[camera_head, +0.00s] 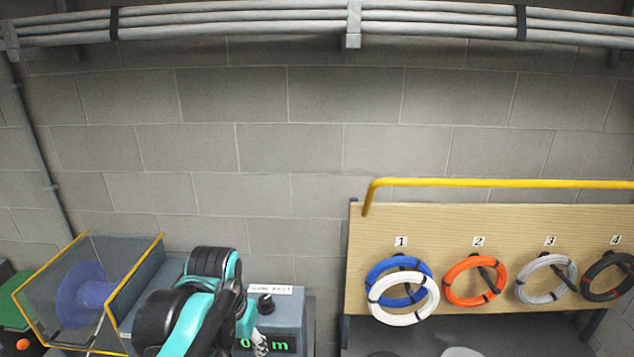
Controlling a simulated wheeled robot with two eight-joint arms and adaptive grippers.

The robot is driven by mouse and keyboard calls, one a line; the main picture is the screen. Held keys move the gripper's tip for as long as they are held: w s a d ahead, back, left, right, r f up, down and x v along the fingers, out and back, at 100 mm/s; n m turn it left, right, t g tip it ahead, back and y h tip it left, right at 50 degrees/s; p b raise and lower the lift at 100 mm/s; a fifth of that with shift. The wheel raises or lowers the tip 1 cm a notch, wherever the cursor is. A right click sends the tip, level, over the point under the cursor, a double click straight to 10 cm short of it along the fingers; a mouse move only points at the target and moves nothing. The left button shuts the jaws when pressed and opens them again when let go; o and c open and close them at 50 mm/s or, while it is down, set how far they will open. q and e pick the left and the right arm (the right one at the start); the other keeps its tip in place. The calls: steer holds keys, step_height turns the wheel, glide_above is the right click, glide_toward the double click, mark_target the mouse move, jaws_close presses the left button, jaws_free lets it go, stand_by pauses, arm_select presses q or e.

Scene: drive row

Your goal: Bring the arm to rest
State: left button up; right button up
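My teal and black arm (205,300) rises from the bottom edge, left of centre, and bends over in front of a grey control box. It appears to be my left arm. A small grey piece at its lower right (260,343) may be part of its gripper; the fingers cannot be made out, so I cannot tell whether it is open or shut. No held thing shows. My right arm and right gripper are out of view.
The control box (290,306) has a black knob (266,303) and a partly hidden green display. A yellow-edged guard around a blue spool (84,296) stands left. Right, a wooden board (450,220) carries cable coils on numbered pegs under a yellow rail (500,183).

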arm_select(q)
steer(key=s+a+f+n+t+b, duration=0.1)
steer(key=s+f+t+b, duration=0.1)
steer(key=f+b, duration=0.8)
steer(key=s+a+f+n+t+b, duration=0.1)
steer(key=s+f+b, duration=0.4)
steer(key=f+b, duration=0.5)
step_height(320, 180, down, 9)
steer(key=shift+a+f+t, duration=0.1)
steer(key=shift+a+t, duration=0.5)
steer(key=shift+t, duration=0.6)
steer(key=shift+s, duration=0.1)
